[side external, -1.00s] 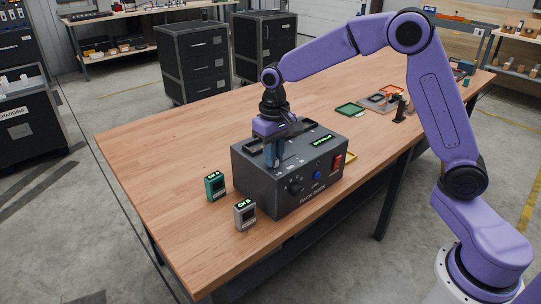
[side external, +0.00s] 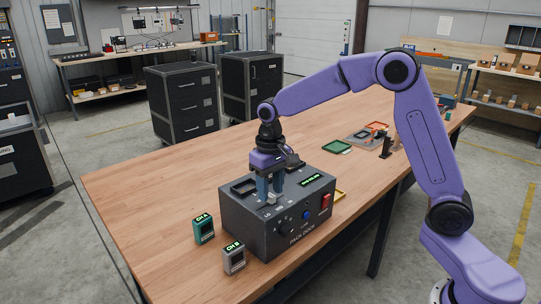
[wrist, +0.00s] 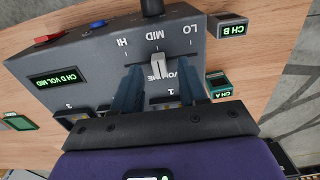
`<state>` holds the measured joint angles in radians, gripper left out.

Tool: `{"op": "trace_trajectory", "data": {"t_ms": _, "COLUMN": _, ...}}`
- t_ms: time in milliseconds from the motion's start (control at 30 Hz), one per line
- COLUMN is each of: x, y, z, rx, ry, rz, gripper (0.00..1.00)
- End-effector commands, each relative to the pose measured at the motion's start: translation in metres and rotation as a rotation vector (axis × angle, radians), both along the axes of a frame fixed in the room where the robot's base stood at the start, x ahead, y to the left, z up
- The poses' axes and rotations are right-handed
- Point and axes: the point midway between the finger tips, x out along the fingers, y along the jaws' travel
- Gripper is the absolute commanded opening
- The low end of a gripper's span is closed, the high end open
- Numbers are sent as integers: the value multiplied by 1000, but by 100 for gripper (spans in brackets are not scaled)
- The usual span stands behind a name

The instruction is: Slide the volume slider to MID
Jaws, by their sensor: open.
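The dark grey control box (side external: 246,222) stands on the wooden table. Its volume slider (wrist: 158,65) is a pale knob in a slot on the top panel, lined up with the MID mark (wrist: 160,36), between LO and HI. The box's green display (wrist: 54,80) appears to end in "VOL MID". My gripper (side external: 270,194) points down over the slider. Its two blue fingers are open, one on each side of the knob, with gaps visible in the wrist view. The knob also shows between the fingers in the side view (side external: 271,199).
A teal CH A module (side external: 204,230) and a grey CH B module (side external: 233,260) stand left of the box. A red switch (side external: 325,201), blue button (side external: 306,215) and black knob are on its front. Green and orange trays lie farther back. The table's left side is clear.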

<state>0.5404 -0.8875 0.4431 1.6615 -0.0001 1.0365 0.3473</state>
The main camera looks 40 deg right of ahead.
Motion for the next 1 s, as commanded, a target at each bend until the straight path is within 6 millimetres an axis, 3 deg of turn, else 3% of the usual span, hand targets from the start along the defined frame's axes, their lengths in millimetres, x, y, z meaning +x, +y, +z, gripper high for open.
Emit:
{"op": "trace_trajectory", "data": {"t_ms": 600, "x": 1, "y": 1, "z": 126, "rx": 2, "ry": -5, "rz": 0, "gripper": 43}}
{"op": "trace_trajectory", "data": {"t_ms": 800, "x": 0, "y": 0, "z": 152, "rx": 1, "ry": -3, "rz": 0, "gripper": 43}}
{"op": "trace_trajectory", "data": {"t_ms": 1000, "x": 0, "y": 0, "z": 162, "rx": 0, "ry": -2, "rz": 0, "gripper": 43}}
